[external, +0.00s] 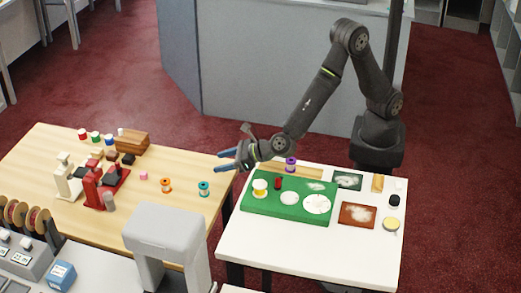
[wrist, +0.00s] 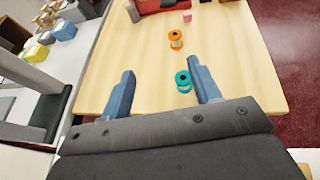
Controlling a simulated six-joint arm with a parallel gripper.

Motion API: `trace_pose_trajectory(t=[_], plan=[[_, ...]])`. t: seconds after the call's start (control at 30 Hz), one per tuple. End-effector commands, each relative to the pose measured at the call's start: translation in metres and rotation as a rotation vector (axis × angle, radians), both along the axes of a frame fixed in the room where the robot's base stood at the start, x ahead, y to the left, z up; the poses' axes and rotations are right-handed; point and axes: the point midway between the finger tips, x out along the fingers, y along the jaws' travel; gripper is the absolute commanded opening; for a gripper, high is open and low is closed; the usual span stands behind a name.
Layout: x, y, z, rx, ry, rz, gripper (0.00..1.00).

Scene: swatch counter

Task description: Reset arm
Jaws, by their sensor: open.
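My gripper (external: 219,160) is open and empty, held in the air near the gap between the wooden table and the white table. In the wrist view its two blue fingers (wrist: 161,67) are spread apart. A teal spool (wrist: 183,81) shows between the fingers, close to the right one, with nothing gripping it. It stands on the wooden table in the external view (external: 204,188). An orange spool (wrist: 175,39) stands further off, also free of the fingers. My arm is bent and reaches left from its base behind the white table.
The white table (external: 290,255) holds a green board (external: 262,210) with discs and spools, plus a purple-banded spool (external: 291,164) close to my wrist. The wooden table (external: 150,185) bears a red machine (external: 100,187). A grey arch-shaped stand (external: 165,228) rises in front.

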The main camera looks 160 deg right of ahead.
Motion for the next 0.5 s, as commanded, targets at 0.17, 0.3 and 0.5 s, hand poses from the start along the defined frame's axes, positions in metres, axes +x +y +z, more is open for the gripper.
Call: trace_pose_trajectory(t=[0.17,0.3,0.5], plan=[[0.005,0.037,0.003,-0.001,-0.001,0.003,0.57],[0.005,0.065,0.005,0.000,0.000,0.001,0.57],[0.002,0.105,0.007,-0.001,-0.001,0.001,0.57]])
